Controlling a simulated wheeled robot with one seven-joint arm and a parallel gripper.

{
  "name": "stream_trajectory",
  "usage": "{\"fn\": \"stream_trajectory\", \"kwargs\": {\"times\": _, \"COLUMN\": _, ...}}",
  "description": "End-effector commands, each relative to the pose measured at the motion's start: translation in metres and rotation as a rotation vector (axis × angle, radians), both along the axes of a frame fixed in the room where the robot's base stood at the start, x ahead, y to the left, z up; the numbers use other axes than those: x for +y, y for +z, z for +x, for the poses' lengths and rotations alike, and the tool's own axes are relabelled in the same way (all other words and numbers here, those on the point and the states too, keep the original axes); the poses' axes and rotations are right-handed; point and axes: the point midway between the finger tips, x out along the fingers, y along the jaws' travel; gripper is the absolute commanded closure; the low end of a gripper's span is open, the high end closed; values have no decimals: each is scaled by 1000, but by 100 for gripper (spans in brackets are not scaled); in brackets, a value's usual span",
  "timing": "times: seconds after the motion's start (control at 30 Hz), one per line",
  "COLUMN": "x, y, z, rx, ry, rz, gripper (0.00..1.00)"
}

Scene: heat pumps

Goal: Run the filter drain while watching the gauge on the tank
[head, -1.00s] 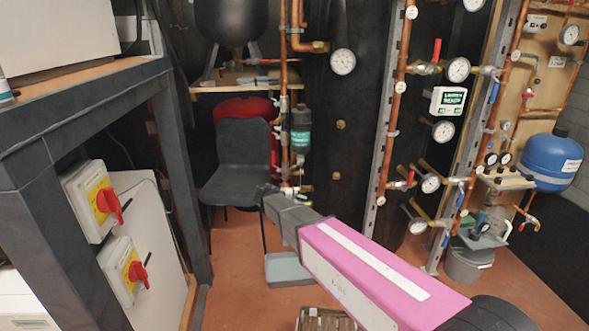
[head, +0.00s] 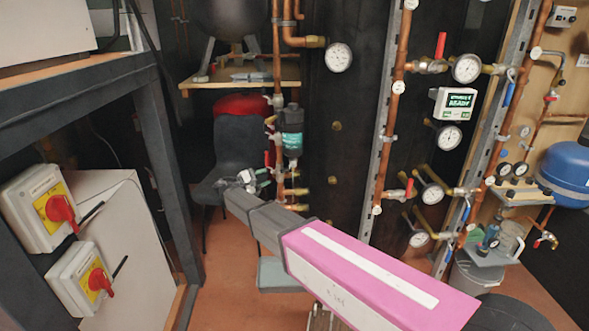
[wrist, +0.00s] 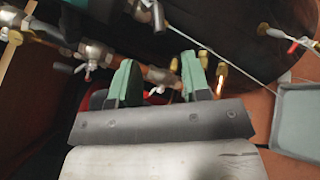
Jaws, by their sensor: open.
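The filter (head: 291,132), a dark canister with a teal band, hangs on the copper pipework at the centre of the head view. Small valves with red and green handles (head: 268,160) sit just below and left of it. The tank (head: 345,125) is the tall black cylinder behind, and its round white gauge (head: 339,57) faces me, too small to read. My gripper (head: 246,178) is open, in front of the pipework below the filter. In the wrist view its green fingers (wrist: 157,73) stand either side of a copper pipe and brass fittings (wrist: 160,77). They look empty; contact cannot be told.
A grey tray (head: 280,275) lies on the floor below and shows in the wrist view (wrist: 298,118). A dark chair (head: 240,145) stands behind my gripper. A metal frame with red switches (head: 62,208) is at left. Pipes, gauges and a blue vessel (head: 566,172) fill the right.

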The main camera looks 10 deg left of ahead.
Motion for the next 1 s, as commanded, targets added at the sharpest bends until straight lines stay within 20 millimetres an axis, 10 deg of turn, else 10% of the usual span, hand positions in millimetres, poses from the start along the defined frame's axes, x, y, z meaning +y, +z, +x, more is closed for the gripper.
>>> {"fn": "stream_trajectory", "kwargs": {"times": 1.0, "x": -75, "y": 0, "z": 76, "rx": -1, "ry": 1, "rz": -1, "gripper": 57}}
